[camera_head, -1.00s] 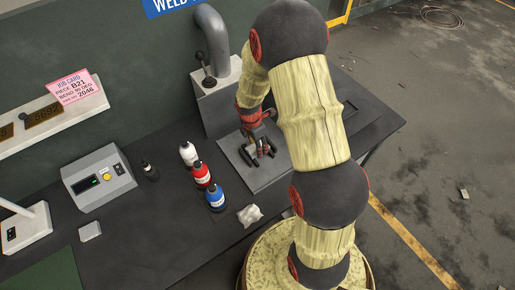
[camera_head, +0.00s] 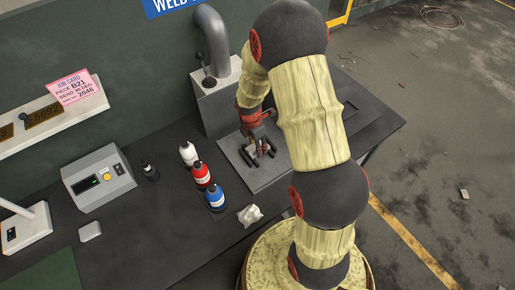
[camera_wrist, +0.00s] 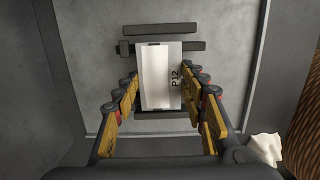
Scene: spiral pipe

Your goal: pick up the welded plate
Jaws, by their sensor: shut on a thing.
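The welded plate (camera_wrist: 158,80), a pale metal piece marked P12, sits between the fingers of my gripper (camera_wrist: 160,92) in the wrist view. The fingers are shut on its left and right sides. Dark bars lie beyond its far end and at its near end. In the head view my gripper (camera_head: 262,150) is low over the grey fixture plate (camera_head: 236,155) on the bench. The welded plate is too small and too covered there to make out clearly. I cannot tell whether it still touches the fixture.
A fume pipe (camera_head: 214,40) and a lever box (camera_head: 214,100) stand behind the fixture. White, red (camera_head: 202,176) and blue (camera_head: 215,198) bottles and a crumpled white rag (camera_head: 250,215) are to its left and front. A grey control box (camera_head: 98,178) stands further left.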

